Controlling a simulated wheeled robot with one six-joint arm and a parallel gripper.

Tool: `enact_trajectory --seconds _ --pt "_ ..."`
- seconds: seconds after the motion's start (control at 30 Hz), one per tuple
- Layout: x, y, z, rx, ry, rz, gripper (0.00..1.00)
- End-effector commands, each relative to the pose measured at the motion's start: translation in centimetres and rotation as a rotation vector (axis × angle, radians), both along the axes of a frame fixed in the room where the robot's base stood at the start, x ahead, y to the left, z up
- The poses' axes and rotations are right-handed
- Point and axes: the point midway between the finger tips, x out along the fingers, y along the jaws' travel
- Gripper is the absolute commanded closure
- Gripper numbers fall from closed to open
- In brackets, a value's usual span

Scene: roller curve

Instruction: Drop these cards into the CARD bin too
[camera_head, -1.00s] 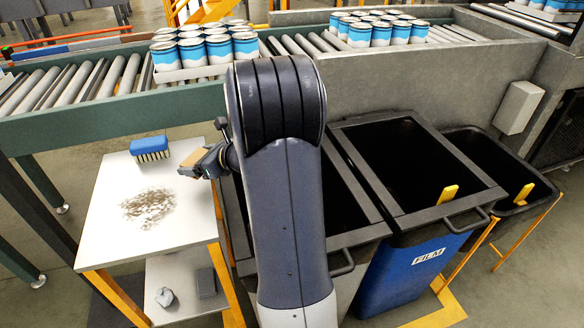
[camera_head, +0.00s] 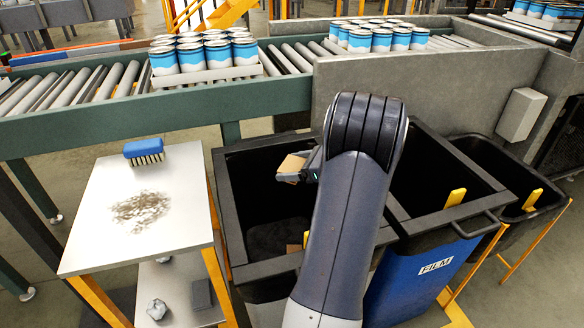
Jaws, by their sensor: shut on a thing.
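My gripper (camera_head: 298,174) is shut on a small tan piece of card (camera_head: 289,168). It holds the card over the opening of the leftmost black bin (camera_head: 226,205), at about the height of the rim or a little above. The bin's front and any label are hidden by my arm and the table. Inside this bin, a bit of tan card (camera_head: 306,239) shows beside my arm, and something dark lies on the bottom.
A blue FILM bin (camera_head: 425,268) stands to the right, with another black bin (camera_head: 500,168) beyond. A white table (camera_head: 170,225) at left bears a blue brush (camera_head: 144,151) and brown debris (camera_head: 140,208). Behind, a roller conveyor (camera_head: 90,85) carries trays of cans (camera_head: 205,55).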

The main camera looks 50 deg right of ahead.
Motion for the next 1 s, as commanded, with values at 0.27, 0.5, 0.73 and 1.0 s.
enact_trajectory --seconds 0.27,0.5,0.73,1.0 --pt "0.0 0.0 -2.5 0.000 0.000 0.000 0.42" --pt "0.1 0.0 -5.1 0.000 0.000 -0.001 0.42" --pt "0.1 0.0 -5.8 0.000 0.000 -0.001 0.42" --pt "0.1 0.0 -5.7 0.000 0.000 -0.001 0.17"
